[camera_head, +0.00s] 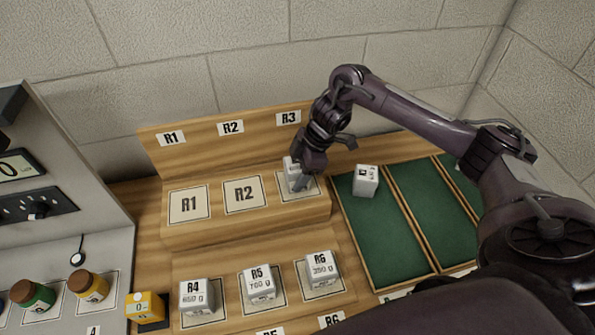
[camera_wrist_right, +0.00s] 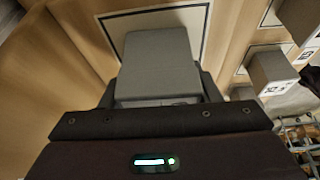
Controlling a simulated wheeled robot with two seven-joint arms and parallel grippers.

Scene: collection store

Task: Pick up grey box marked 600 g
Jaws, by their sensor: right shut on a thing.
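My right gripper (camera_head: 302,180) is at the R3 place on the upper wooden step. It is shut on a light grey box (camera_head: 291,164), which shows only partly behind the fingers. In the right wrist view the grey box (camera_wrist_right: 158,62) sits between the two fingers (camera_wrist_right: 158,92), over or on a pale square pad. No weight mark can be read on this box, so I cannot tell whether it is the 600 g one. Whether it touches the pad is also unclear. My left gripper is not in view.
Grey boxes R4 (camera_head: 195,297), marked 650 g, R5 (camera_head: 259,284), 700 g, and R6 (camera_head: 321,269), 350 g, stand on the lower step. Pads R1 (camera_head: 189,205) and R2 (camera_head: 244,194) are empty. Another pale box (camera_head: 366,180) stands in a green-lined tray (camera_head: 385,240).

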